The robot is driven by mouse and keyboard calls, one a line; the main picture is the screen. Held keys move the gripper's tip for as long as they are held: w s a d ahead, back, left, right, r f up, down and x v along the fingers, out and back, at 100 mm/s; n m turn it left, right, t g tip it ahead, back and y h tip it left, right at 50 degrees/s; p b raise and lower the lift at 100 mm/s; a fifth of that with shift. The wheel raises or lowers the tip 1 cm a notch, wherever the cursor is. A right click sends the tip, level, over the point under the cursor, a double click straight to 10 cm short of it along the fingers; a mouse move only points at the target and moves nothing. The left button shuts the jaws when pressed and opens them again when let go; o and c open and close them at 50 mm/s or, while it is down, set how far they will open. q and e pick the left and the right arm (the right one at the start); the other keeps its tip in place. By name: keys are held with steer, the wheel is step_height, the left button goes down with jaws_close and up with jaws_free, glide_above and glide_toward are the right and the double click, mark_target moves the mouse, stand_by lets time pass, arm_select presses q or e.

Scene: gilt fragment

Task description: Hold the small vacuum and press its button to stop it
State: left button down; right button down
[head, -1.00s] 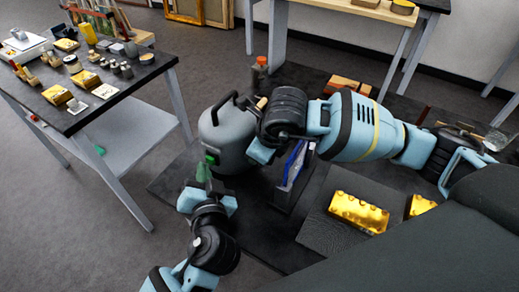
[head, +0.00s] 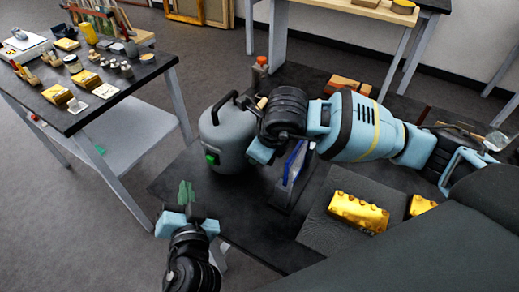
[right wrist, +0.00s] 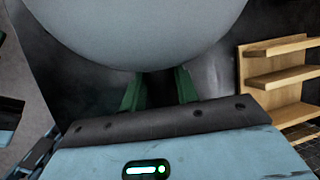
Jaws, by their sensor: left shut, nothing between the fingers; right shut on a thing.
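The small vacuum (head: 230,138) is a grey rounded canister with a black top handle, standing upright on the dark table. A green button (head: 211,157) shows on its left front side. My right gripper (head: 262,150) is at the vacuum's right side, shut on it; its fingertips are largely hidden in the head view. In the right wrist view, the vacuum's grey body (right wrist: 140,30) fills the top, with the green fingers of my right gripper (right wrist: 158,88) against its underside. My left gripper (head: 186,192) is shut and empty, apart from the vacuum, near the table's left front edge.
A blue and white upright item (head: 295,162) stands in a dark holder right of the vacuum. Gold pieces (head: 358,211) lie on a grey mat. A red-capped bottle (head: 260,72) is behind. A side table (head: 120,88) with small items stands left.

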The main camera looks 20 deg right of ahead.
steer(key=shift+r, duration=0.1)
steer(key=c, duration=1)
jaws_free()
steer(key=shift+o, duration=0.2)
steer(key=v, duration=1.2)
